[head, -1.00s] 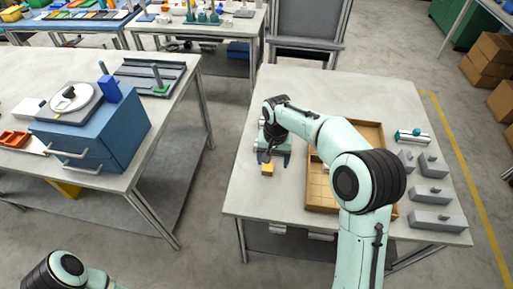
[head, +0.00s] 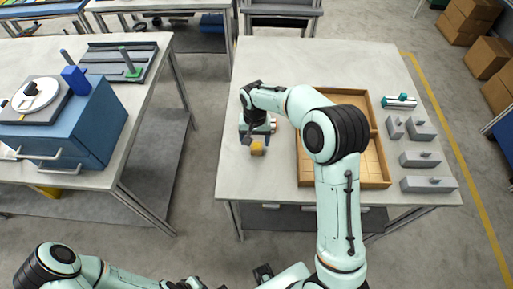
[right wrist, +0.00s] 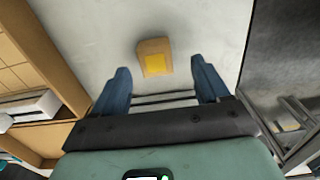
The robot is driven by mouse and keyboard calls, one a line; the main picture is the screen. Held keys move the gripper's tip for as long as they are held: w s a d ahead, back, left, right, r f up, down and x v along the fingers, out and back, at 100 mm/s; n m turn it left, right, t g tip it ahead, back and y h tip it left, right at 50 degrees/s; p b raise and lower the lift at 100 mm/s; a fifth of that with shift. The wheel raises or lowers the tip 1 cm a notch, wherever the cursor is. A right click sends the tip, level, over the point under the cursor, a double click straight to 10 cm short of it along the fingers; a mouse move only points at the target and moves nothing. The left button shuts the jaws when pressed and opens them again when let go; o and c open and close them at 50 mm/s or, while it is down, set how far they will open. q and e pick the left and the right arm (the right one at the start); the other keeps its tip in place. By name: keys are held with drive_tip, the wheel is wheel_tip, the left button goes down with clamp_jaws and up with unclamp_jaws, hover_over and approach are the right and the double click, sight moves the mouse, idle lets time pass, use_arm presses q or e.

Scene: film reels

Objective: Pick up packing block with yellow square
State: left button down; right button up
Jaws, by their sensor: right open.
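The packing block (head: 257,148) is a small tan cube with a yellow square on top. It sits near the left edge of the right-hand table. In the right wrist view the block (right wrist: 154,46) lies on the table at the mouth of my right gripper (right wrist: 160,70). The two blue fingers are spread apart, one to each side of and slightly behind the block, not touching it. In the head view the right gripper (head: 257,130) is close to the block and partly hidden by its wrist. My left arm shows along the bottom edge; its jaws cannot be made out.
A wooden compartment tray (head: 375,172) stands right of the block, partly hidden by my right arm. Several grey blocks with knobs (head: 420,160) and a green-capped cylinder (head: 399,101) lie further right. The back of the table (head: 290,65) is clear.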

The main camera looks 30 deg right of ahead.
sight(256, 145)
drive_tip(key=f, duration=0.4)
drive_tip(key=shift+s+d+f, duration=0.15)
drive_tip(key=shift+d, duration=0.05)
drive_tip(key=c, duration=1.4)
